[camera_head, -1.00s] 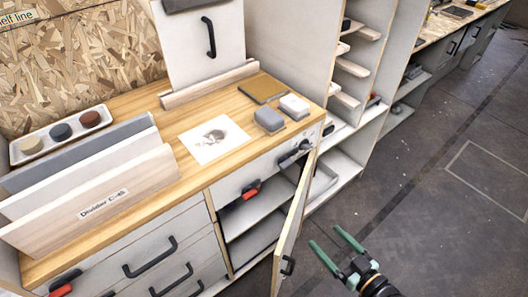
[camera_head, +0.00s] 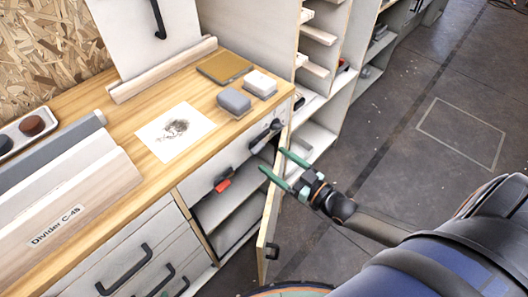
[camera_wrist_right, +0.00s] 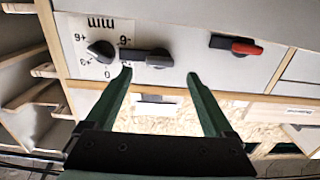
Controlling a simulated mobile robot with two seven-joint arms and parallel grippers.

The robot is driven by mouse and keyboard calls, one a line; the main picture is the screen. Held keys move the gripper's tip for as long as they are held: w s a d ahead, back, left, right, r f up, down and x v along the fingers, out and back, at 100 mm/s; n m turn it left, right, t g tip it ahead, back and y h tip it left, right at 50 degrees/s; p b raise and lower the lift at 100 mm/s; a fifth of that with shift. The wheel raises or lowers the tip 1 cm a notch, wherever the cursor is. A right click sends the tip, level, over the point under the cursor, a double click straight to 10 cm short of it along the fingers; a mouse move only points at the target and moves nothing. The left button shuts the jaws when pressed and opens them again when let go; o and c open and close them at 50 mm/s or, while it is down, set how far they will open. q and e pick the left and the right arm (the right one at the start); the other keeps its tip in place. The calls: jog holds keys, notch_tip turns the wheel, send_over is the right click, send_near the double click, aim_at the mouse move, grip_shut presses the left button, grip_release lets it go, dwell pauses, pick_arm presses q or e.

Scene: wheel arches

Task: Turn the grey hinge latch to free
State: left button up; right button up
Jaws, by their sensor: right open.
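A dark grey bar-shaped latch (camera_wrist_right: 155,58) lies on the pale cabinet front, beside a pointed grey knob (camera_wrist_right: 100,50) on a plate marked with numbers and mm. The wrist view shows them upside down. In the head view the latch (camera_head: 259,138) sits below the worktop's right end. My right gripper (camera_head: 272,160) is open, with its green fingers pointing at the cabinet front. In the wrist view the fingertips (camera_wrist_right: 159,73) stand on either side of the latch's lower edge, with nothing held between them; contact cannot be told. My left gripper is not in view.
A black and red latch (camera_wrist_right: 235,45) is on the same front. An open cabinet door (camera_head: 270,225) stands below my right gripper. The worktop holds a grey block (camera_head: 233,101), a white block (camera_head: 259,83) and a paper sheet (camera_head: 173,132). Floor is clear at right.

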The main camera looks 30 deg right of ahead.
aim_at(260, 150)
jog(key=shift+x, duration=2.45)
jog(key=shift+c, duration=0.4)
grip_shut()
